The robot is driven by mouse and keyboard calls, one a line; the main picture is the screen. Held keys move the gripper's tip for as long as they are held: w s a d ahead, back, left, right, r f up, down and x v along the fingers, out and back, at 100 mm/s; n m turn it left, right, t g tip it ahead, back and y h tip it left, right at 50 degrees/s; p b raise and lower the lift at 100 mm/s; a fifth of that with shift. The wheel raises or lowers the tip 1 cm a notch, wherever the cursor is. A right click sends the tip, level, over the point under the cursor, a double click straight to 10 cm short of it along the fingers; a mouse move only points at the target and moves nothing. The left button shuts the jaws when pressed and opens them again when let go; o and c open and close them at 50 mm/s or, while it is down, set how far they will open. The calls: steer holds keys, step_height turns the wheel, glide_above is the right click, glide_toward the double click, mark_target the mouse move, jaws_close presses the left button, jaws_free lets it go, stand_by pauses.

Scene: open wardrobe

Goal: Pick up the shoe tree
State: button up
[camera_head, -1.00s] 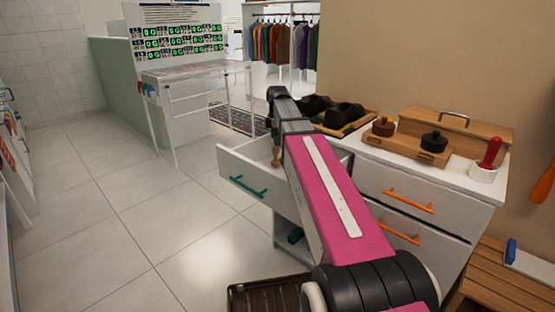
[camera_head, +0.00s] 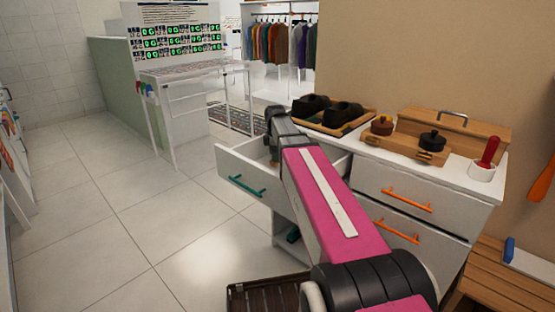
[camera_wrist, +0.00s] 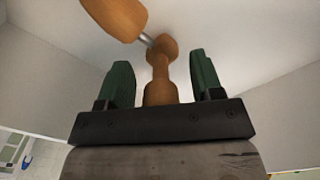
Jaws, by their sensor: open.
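The shoe tree (camera_wrist: 161,75) is a brown wooden piece with a narrow neck and a knob. In the wrist view a short metal rod joins it to a wider wooden part (camera_wrist: 116,17) at the top. It lies on the white floor of the open drawer (camera_head: 237,172). My gripper (camera_wrist: 161,78) is open, with one green finger on each side of the wooden neck and gaps visible on both sides.
The drawer's walls rise close around my gripper. On the counter are black shoes (camera_head: 328,110) on a tray, two round tins (camera_head: 433,141), a wooden box (camera_head: 455,131) and a red-handled tool (camera_head: 488,153) in a white cup. Open tiled floor lies to the left.

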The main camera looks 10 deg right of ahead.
steer(key=c, duration=0.9)
steer(key=shift+r, duration=0.15)
